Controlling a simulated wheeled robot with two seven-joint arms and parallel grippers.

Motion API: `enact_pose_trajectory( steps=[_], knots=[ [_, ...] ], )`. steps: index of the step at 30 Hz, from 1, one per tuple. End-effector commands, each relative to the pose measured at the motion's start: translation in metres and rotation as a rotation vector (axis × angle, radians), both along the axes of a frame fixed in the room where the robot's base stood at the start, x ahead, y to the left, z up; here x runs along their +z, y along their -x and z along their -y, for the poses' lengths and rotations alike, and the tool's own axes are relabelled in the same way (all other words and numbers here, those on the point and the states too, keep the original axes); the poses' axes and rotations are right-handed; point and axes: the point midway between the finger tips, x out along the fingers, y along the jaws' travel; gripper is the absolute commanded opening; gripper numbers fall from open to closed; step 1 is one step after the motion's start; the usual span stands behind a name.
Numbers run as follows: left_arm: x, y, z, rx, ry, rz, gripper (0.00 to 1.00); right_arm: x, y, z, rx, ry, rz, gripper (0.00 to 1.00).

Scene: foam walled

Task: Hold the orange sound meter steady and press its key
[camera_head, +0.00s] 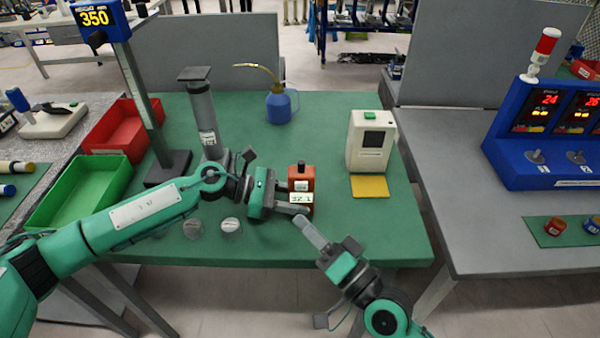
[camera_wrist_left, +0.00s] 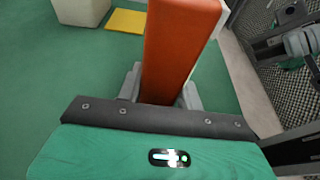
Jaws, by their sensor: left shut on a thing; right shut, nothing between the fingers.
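The orange sound meter (camera_head: 301,178) stands upright on the green table, with a dark top and a pale display facing the front. My left gripper (camera_head: 292,203) is shut on it from the left, low on its body. In the left wrist view the orange body (camera_wrist_left: 178,50) rises between the two grey fingers. My right gripper (camera_head: 306,226) is shut and empty, its fingertips just in front of and below the meter, apart from it as far as I can tell. The meter's key cannot be made out clearly.
A white device (camera_head: 368,148) with a yellow pad (camera_head: 369,187) stands to the right on the table (camera_head: 330,120). A blue oil can (camera_head: 279,104) is behind. Green (camera_head: 41,214) and red bins (camera_head: 95,141) and a grey cylinder (camera_head: 203,118) are left. Two small discs lie in front left.

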Motion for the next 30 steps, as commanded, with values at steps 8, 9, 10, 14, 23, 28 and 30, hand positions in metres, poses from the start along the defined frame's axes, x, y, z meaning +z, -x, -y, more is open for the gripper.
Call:
enact_pose_trajectory(
  steps=[8,9,10,14,23,28,30],
  knots=[
    [0.000,0.000,0.000,0.000,0.000,0.000,0.62,0.000,0.000,0.000,0.000,0.000,0.000,0.00],
    [0.000,0.000,0.000,0.000,0.000,0.000,0.62,0.000,0.000,0.000,0.000,0.000,0.000,0.00],
    [0.000,0.000,0.000,0.000,0.000,0.000,0.62,0.000,0.000,0.000,0.000,0.000,0.000,0.00],
    [0.001,0.000,-0.003,0.001,0.000,0.000,0.62,0.000,0.000,0.000,0.000,0.000,0.000,0.00],
    [0.014,-0.001,-0.050,0.003,-0.002,-0.001,0.62,0.000,0.000,0.000,0.000,0.000,0.000,0.00],
    [0.025,-0.001,-0.084,0.003,-0.002,-0.001,0.62,0.000,0.000,0.000,0.000,0.000,0.000,0.00],
    [0.028,0.000,-0.095,0.003,-0.001,-0.001,0.62,0.000,0.000,0.000,0.000,0.000,0.000,0.00]
  ],
)
